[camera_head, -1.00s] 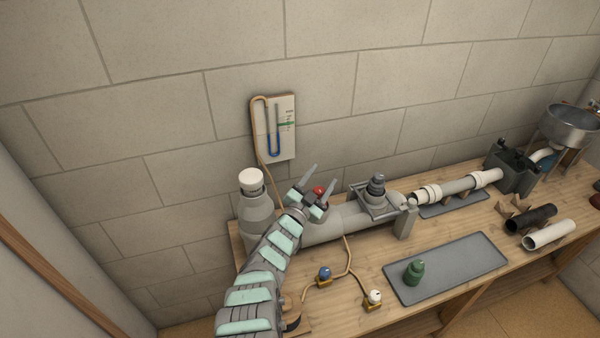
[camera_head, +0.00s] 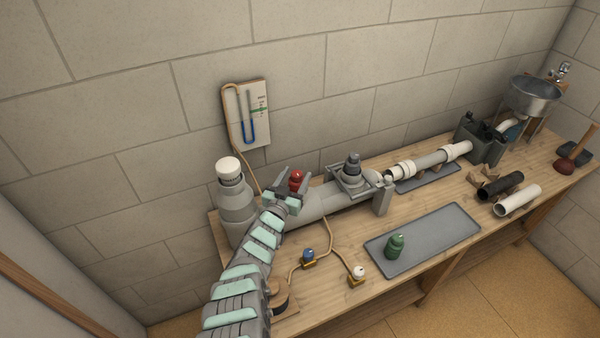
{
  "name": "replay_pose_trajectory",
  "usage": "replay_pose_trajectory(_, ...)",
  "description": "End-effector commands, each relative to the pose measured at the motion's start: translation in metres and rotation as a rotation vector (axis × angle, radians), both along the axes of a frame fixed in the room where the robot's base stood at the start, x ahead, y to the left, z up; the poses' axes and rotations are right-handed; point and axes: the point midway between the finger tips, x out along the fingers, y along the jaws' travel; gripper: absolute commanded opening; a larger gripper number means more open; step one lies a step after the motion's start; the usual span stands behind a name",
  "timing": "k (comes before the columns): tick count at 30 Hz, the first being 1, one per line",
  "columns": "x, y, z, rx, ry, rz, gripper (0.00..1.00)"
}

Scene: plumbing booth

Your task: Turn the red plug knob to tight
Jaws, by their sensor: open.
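The red plug knob (camera_head: 296,179) stands up from the grey pipe (camera_head: 318,205) near its left part. My gripper (camera_head: 292,178) is at the knob, reaching in from the lower left. Its two fingers are apart, with the knob between or just behind them; I cannot tell whether they touch it. The lower part of the knob and the pipe beneath it are hidden by my gripper.
A grey fitting with a white cap (camera_head: 229,172) stands close left of my arm. A clamped grey fitting (camera_head: 351,172) is to the right. A blue-topped valve (camera_head: 308,258), a white-topped valve (camera_head: 358,274) and a tray (camera_head: 440,234) with a green bottle (camera_head: 395,246) lie in front.

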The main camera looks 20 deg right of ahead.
Motion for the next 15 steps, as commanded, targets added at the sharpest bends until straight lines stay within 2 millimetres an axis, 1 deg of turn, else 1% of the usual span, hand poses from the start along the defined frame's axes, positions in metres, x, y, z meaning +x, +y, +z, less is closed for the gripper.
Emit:
replay_pose_trajectory(1,0.005,-0.006,-0.003,0.001,-0.006,-0.002,0.56)
replay_pose_trajectory(6,0.018,-0.019,-0.005,0.001,-0.004,-0.004,0.56)
replay_pose_trajectory(9,0.024,-0.023,-0.003,0.001,-0.004,-0.002,0.56)
replay_pose_trajectory(15,0.030,-0.028,0.000,0.002,-0.004,0.000,0.56)
